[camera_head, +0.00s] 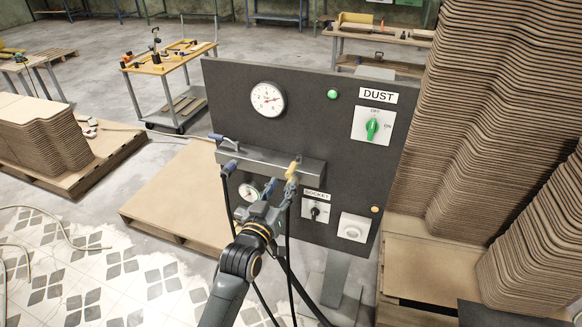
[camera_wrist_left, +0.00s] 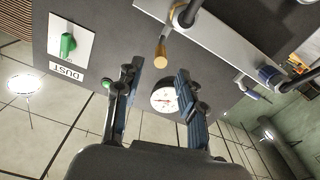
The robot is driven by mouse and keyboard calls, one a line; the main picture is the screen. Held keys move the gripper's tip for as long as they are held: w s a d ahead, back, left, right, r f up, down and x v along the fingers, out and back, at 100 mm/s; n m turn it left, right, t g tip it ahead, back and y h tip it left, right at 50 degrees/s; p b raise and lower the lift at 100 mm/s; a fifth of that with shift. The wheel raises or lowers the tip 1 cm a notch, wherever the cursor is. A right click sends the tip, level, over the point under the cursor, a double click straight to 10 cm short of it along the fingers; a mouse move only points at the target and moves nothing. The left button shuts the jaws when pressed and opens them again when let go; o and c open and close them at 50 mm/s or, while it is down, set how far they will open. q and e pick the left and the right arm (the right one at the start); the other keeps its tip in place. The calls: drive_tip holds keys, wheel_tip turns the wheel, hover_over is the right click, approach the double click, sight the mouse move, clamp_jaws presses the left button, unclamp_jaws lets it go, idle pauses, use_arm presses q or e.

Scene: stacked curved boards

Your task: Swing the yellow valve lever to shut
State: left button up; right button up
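The yellow valve lever (camera_head: 292,170) sits at the right end of a grey manifold (camera_head: 262,163) on a dark control panel (camera_head: 325,115). My left gripper (camera_head: 280,190) is open and empty, close in front of and below the lever. Its spread fingers also show in the left wrist view (camera_wrist_left: 157,78). I cannot tell whether a finger touches the lever. My right gripper is out of view.
The panel carries a large gauge (camera_head: 267,99), a small gauge (camera_head: 249,191), a green dust switch (camera_head: 372,129) and a black rotary switch (camera_head: 315,212). Stacked curved boards (camera_head: 490,110) crowd the right.

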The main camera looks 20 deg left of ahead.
sight(294, 164)
use_arm(q)
drive_tip(key=w+p, duration=0.1)
drive_tip(key=w, duration=0.6)
drive_tip(key=shift+w+d, duration=0.1)
drive_tip(key=shift+w, duration=0.25)
clamp_jaws()
